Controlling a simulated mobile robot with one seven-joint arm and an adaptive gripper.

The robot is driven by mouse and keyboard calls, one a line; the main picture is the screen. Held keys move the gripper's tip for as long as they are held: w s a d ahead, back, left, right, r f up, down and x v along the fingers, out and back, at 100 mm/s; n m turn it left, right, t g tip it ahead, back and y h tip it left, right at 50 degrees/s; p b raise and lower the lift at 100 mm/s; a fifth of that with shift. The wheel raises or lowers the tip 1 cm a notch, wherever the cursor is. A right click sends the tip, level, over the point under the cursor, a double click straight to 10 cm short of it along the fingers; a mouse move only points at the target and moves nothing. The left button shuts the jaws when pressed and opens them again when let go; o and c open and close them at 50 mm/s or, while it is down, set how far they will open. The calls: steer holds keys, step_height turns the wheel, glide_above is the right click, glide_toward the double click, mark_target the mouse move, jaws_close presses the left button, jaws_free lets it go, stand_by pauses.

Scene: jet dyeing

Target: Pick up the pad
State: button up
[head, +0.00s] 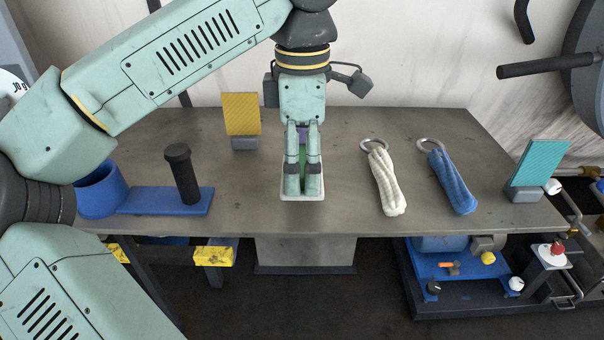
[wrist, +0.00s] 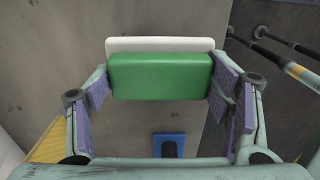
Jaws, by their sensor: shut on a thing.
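The green pad (wrist: 160,77) is a rounded block between the two fingers of my gripper (head: 303,187). In the wrist view the purple finger pads touch its two short ends. In the head view my fingers hide most of it, and only a green strip shows between them. A white tray (head: 303,198) lies on the table under my gripper, and its rim (wrist: 160,45) shows past the pad in the wrist view. I cannot tell whether the pad is clear of the tray.
On the grey table (head: 245,205) stand a blue cup (head: 100,192) and a blue plate (head: 135,201) with a black handle (head: 182,174) at left. A yellow card (head: 241,113) stands behind. A white cloth (head: 387,182), a blue cloth (head: 452,182) and a teal card (head: 538,164) are at right.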

steer(key=s+r+b, duration=0.1)
steer(key=s+b, duration=0.1)
steer(key=s, duration=1.3)
steer(key=shift+s+r, duration=0.15)
steer(key=shift+s, duration=0.15)
steer(key=shift+a, duration=0.1)
steer(key=o, duration=0.8)
steer(key=shift+c, duration=0.2)
steer(key=c, duration=0.4)
